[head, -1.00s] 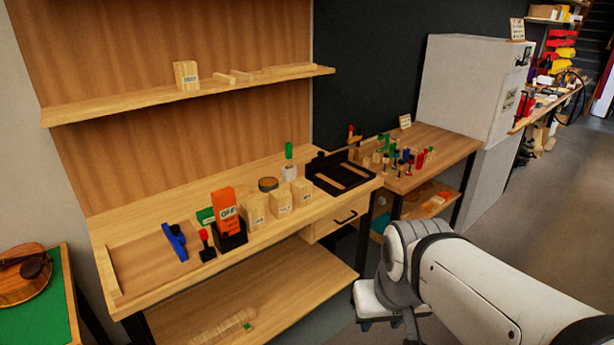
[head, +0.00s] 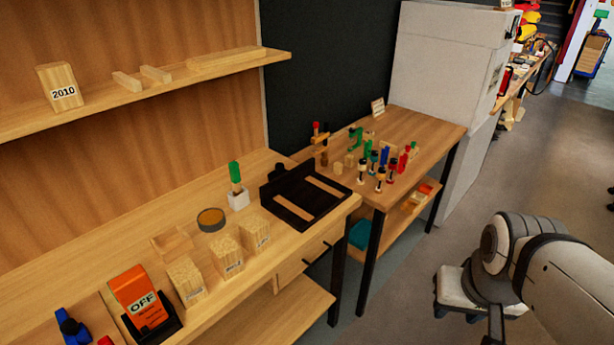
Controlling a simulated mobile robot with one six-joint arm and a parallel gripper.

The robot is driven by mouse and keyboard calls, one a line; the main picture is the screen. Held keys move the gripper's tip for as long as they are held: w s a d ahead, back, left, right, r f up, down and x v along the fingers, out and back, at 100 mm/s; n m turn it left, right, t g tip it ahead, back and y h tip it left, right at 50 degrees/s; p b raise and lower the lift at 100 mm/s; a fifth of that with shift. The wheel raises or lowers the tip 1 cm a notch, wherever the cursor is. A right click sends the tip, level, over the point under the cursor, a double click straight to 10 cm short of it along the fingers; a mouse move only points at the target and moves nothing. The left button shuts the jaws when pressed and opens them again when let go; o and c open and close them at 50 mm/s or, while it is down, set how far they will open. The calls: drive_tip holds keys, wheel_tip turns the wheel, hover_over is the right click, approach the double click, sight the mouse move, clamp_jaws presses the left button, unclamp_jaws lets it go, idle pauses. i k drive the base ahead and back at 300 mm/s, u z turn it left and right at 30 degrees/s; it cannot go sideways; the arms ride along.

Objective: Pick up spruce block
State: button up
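Three pale wooden blocks stand in a row near the bench's front edge: a left block (head: 187,281), a middle block (head: 226,257) and a right block (head: 255,233). Their labels are too small to read, so I cannot tell which is spruce. Another wooden block, labelled 2010 (head: 62,88), stands on the wall shelf. My arm shows at the lower right, over the floor and well apart from the blocks. My gripper's fingers do not show.
An orange OFF box (head: 139,296) in a black holder stands left of the row. Behind are a shallow wooden tray (head: 170,242), a round tin (head: 211,219) and a green-handled tool (head: 235,176). A black tray (head: 275,190) lies right. Floor (head: 400,265) is clear before the side table (head: 430,143).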

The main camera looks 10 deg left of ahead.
sight(255, 232)
drive_tip(key=u, duration=0.3)
drive_tip(key=i, duration=1.1)
drive_tip(key=u, duration=0.7)
